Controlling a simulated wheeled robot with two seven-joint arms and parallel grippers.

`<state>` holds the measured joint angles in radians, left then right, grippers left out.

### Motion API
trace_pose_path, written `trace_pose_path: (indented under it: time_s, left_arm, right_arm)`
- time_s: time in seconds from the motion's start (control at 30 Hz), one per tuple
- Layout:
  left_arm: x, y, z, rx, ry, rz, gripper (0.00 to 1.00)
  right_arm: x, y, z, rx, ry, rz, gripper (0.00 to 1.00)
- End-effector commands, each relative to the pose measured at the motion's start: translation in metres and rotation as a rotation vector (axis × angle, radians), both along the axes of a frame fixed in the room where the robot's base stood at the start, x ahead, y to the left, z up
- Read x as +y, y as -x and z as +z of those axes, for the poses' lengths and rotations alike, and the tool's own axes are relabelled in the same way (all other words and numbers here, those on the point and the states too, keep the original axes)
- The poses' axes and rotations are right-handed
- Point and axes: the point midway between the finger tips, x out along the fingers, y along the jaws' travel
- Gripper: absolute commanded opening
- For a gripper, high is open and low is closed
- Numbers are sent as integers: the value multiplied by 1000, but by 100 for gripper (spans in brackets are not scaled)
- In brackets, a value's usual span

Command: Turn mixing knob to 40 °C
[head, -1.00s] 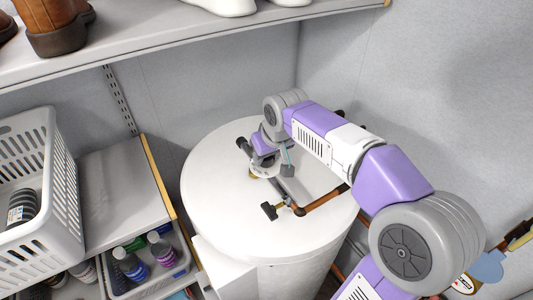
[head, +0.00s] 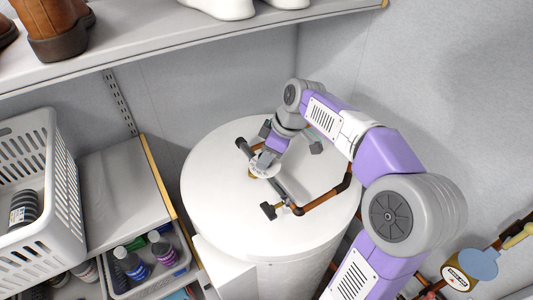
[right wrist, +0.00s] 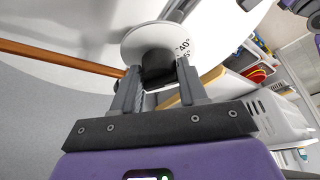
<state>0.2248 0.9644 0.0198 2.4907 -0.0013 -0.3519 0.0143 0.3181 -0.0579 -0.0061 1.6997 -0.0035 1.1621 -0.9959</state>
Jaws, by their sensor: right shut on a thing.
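The mixing knob (right wrist: 157,72) is dark and sits at the centre of a white round dial (right wrist: 140,40). Marks on the dial's edge read 40° and what looks like a 5° or 6°, partly cut off. In the head view the dial (head: 263,171) shows over the white tank's top, at the pipe fittings. My right gripper (head: 265,161) reaches it from above. In the right wrist view my gripper (right wrist: 153,84) has its two grey fingers on either side of the knob, closed on it. I see no clear pointer. My left gripper is out of view.
Copper pipe (head: 325,203) and a dark valve handle (head: 268,210) lie close to the dial on the tank (head: 205,195). A shelf (head: 200,37) with shoes hangs above. A white basket (head: 65,195) and bottles stand at left. A gauge (head: 457,277) is at lower right.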

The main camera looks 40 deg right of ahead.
Motion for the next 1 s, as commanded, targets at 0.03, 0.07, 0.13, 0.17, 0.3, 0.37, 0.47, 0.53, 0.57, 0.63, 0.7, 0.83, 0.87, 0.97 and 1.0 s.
trace_pose_path:
  time_s: [0.03,0.07,0.13,0.17,0.3,0.37,0.47,0.53,0.57,0.63,0.7,0.83,0.87,0.97,1.0]
  left_arm:
    - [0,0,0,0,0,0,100]
    - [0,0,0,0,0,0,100]
    - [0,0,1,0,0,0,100]
    - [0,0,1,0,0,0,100]
    - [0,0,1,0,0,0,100]
    - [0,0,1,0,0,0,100]
    - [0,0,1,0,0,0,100]
    - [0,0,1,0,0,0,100]
    - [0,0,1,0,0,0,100]
    - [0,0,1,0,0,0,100]
    - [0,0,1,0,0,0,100]
    - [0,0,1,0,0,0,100]
    - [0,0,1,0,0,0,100]
    - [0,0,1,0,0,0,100]
    - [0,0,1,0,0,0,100]
  right_arm:
    - [-1,0,0,2,1,17,12]
    - [-1,0,0,2,0,26,12]
    - [-1,0,0,2,0,45,12]
    - [-1,0,0,2,0,51,12]
    - [-1,0,0,2,1,69,12]
    - [-1,0,0,2,1,74,11]
    - [-1,0,0,2,1,76,11]
    - [-1,0,0,3,1,75,11]
    - [-1,0,0,3,1,75,11]
    - [-1,1,0,3,1,75,11]
    - [-1,1,-1,3,1,75,11]
    - [-1,1,-1,3,1,74,60]
    - [-1,1,-1,3,1,74,65]
    - [-1,0,0,2,1,74,66]
    - [-1,0,0,2,1,74,66]
